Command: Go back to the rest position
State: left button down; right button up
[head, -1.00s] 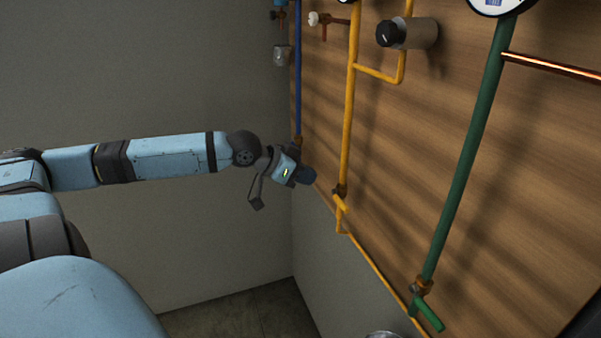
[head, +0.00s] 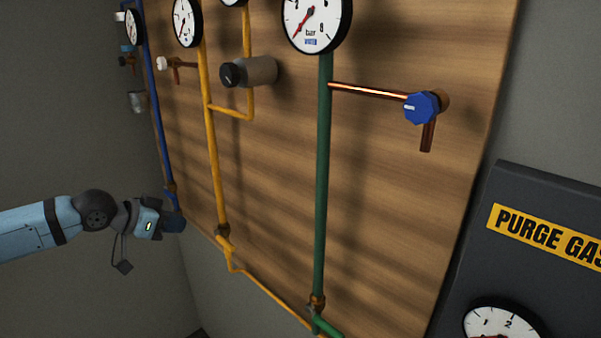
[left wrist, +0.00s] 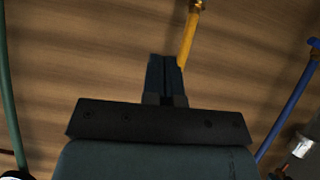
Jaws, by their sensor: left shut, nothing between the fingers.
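My left gripper (head: 173,221) is at the left of the head view, by the lower end of the blue pipe (head: 158,110) and near the board's lower left edge. In the left wrist view the fingers of my left gripper (left wrist: 165,75) are together with nothing between them. They point toward the wooden board (left wrist: 95,45), with the yellow pipe (left wrist: 188,35) beyond. Whether the gripper touches the blue pipe cannot be told from the head view. My right gripper is not in view.
The wooden board (head: 400,190) carries a yellow pipe (head: 212,150), a green pipe (head: 323,180), gauges (head: 315,20) and a blue knob (head: 421,107). A dark panel marked "PURGE GAS" (head: 540,235) stands at the right. Bare grey wall is at the left.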

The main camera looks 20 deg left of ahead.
pick_arm(q)
jog(key=shift+f, duration=0.1)
jog(key=s+d+f+n+y, duration=0.1)
jog(key=s+f, duration=0.3)
jog(key=f, duration=0.5)
jog(key=s+d+f, duration=0.2)
jog(key=s+f, duration=0.1)
jog(key=f, duration=0.5)
jog(key=s+d+f+n+y, duration=0.1)
jog(key=s+f, duration=0.3)
jog(key=f, duration=0.5)
jog(key=s+d+f, duration=0.2)
jog(key=d+f, duration=0.1)
jog(key=d, duration=0.4)
jog(key=s+d+f, duration=0.3)
jog(key=d, duration=0.5)
jog(key=s+d+f+t, duration=0.1)
jog(key=s+d+f, duration=0.2)
jog(key=d, duration=0.5)
jog(key=shift+s+d+f+m, duration=0.15)
jog(key=shift+s+f+m, duration=0.05)
jog(key=shift+f+m, duration=0.25)
